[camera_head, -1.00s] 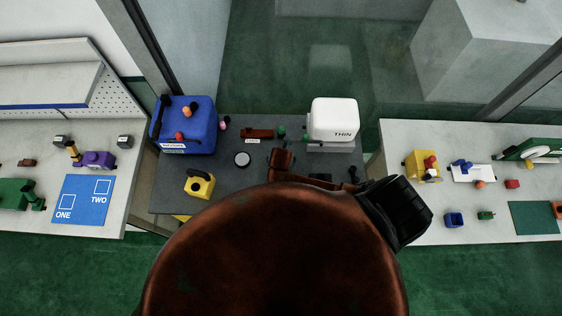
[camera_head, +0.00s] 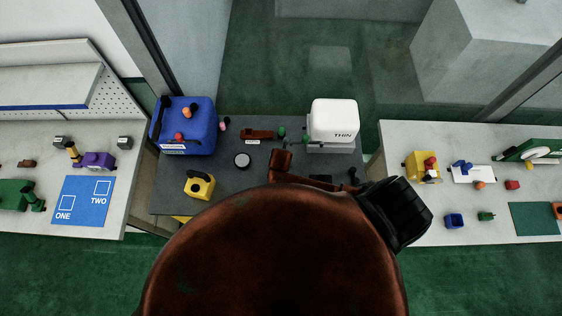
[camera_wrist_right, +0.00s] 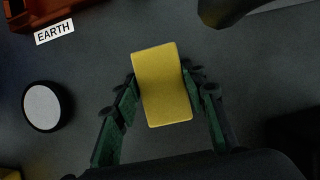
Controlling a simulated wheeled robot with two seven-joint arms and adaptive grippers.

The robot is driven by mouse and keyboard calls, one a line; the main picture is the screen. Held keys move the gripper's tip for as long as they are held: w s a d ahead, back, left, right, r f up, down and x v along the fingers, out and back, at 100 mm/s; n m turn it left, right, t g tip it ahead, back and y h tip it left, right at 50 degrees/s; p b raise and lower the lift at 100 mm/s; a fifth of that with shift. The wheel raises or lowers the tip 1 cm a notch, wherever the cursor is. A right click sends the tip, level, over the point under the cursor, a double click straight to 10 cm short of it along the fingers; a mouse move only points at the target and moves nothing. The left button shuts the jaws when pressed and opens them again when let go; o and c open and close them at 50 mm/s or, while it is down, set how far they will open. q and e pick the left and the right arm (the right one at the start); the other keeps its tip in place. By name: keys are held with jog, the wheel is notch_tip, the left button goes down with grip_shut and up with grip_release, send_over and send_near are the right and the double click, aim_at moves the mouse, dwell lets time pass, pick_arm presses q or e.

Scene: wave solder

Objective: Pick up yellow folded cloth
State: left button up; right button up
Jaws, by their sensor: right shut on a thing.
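The yellow folded cloth (camera_wrist_right: 162,84) shows in the right wrist view as a small flat yellow block, slightly tilted. My right gripper (camera_wrist_right: 163,92) has its green-and-black fingers on either side of it and is shut on it. The cloth appears to be over the dark grey table; its height above the surface is hard to tell. In the head view my own brown arm hides the cloth and the right gripper. My left gripper is in neither view.
A black-rimmed white disc (camera_wrist_right: 42,106) and a brown EARTH-labelled thing (camera_wrist_right: 60,12) lie nearby. On the dark table (camera_head: 222,188) stand a blue box (camera_head: 200,137), a white THIN container (camera_head: 334,121) and a yellow-and-black object (camera_head: 200,186). Side tables flank it.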

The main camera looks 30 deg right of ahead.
jog(key=shift+r, duration=0.35)
notch_tip(320, 180, up, 3)
jog(key=shift+a+r, duration=0.1)
jog(key=shift+r, duration=0.1)
jog(key=s+a+r, duration=0.3)
jog(key=s+r, duration=0.1)
jog(key=s, duration=0.2)
jog(key=s+a+r+b, duration=0.1)
jog(key=s+a+r, duration=0.3)
jog(key=s+r, duration=0.1)
jog(key=shift+s+r+b, duration=0.15)
jog(key=shift+s+b, duration=0.15)
jog(key=shift+s, duration=0.25)
